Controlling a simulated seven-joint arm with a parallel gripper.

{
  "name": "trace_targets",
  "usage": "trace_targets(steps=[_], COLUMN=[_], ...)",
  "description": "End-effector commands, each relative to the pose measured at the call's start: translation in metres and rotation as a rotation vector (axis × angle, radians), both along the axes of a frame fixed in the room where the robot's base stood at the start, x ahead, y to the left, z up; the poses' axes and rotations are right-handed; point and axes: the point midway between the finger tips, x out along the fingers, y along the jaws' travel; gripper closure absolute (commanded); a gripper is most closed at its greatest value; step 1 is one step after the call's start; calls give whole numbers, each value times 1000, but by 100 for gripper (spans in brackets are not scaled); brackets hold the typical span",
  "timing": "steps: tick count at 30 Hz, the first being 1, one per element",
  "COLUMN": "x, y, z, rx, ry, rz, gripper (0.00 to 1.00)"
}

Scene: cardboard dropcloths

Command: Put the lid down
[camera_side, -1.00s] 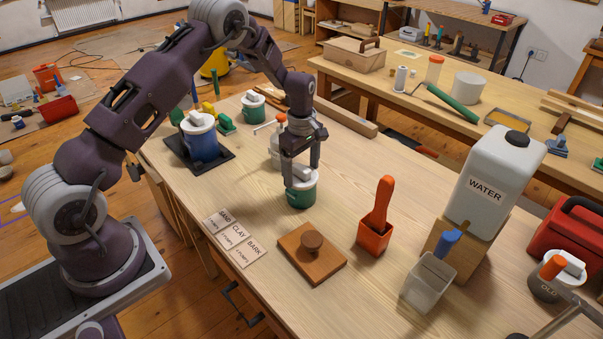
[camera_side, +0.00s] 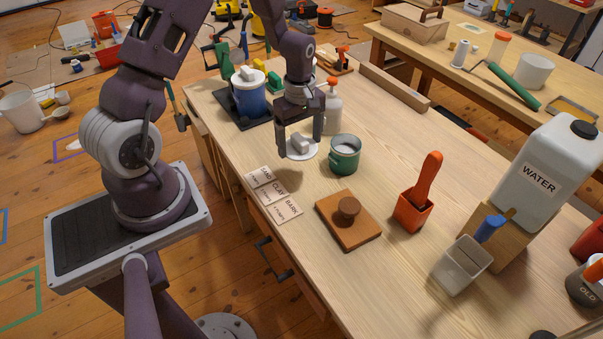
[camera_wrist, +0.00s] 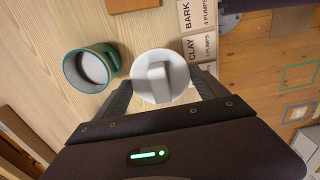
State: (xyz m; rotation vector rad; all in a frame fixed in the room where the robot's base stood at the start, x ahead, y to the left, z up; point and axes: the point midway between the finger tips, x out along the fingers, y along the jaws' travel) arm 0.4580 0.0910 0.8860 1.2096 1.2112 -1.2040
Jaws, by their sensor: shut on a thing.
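The white lid (camera_side: 302,150) has a block-shaped grip on top. My gripper (camera_side: 299,146) is shut on that grip, and the lid is at or just above the bench; I cannot tell whether it touches. The lid also shows in the wrist view (camera_wrist: 157,77), between my fingers. The green pot (camera_side: 345,157) stands open on the bench just right of the lid. In the wrist view the pot (camera_wrist: 90,68) is left of the lid, with its pale inside showing.
SAND, CLAY and BARK cards (camera_side: 273,193) lie in front of the lid. A brown board with a knob (camera_side: 348,216) and an orange holder (camera_side: 412,212) are nearer right. A blue pot (camera_side: 249,95) and a pump bottle (camera_side: 332,112) stand behind.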

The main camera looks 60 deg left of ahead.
Motion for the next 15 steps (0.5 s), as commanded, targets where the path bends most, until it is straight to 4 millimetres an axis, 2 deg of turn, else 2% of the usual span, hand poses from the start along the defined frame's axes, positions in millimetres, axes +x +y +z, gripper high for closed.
trace_targets(steps=[4, 12, 15], x=[-5, -5, -4], y=[-2, -2, -1], z=[-36, -87, -97], rx=[-5, -4, -3], ry=[4, 4, 1], rz=[-5, -5, -3], gripper=[56, 56, 56])
